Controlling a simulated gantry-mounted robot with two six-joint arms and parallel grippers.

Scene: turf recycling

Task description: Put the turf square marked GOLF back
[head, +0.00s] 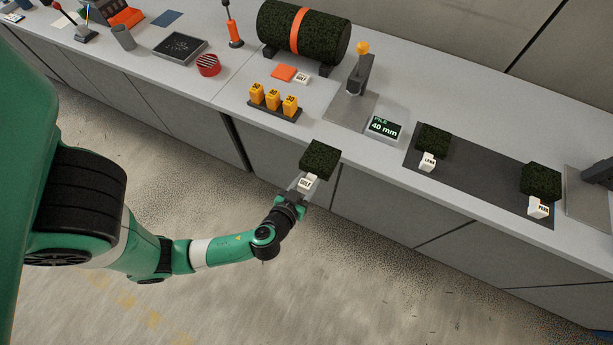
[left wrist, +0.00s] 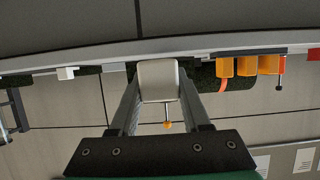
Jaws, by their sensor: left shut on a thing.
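The dark green turf square (head: 320,160) has a white tag block (head: 307,183) that reads GOLF. My left gripper (head: 301,187) is shut on this white block and holds the square in front of the counter's front edge, over the floor side. In the left wrist view the white block (left wrist: 158,80) sits between the two fingers, with dark turf partly hidden behind it. The dark mat (head: 475,178) on the counter bears two other turf squares, one tagged LAWN (head: 434,138) and one tagged PARK (head: 541,180). A bare stretch of mat lies between them. My right gripper is not in view.
The display (head: 385,128) reads 40 mm, left of the mat. A stand with an orange top (head: 361,75), yellow numbered blocks (head: 273,99), and a turf roll with an orange band (head: 325,35) stand further left. A small white GOLF label (head: 302,79) lies by an orange pad (head: 283,73).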

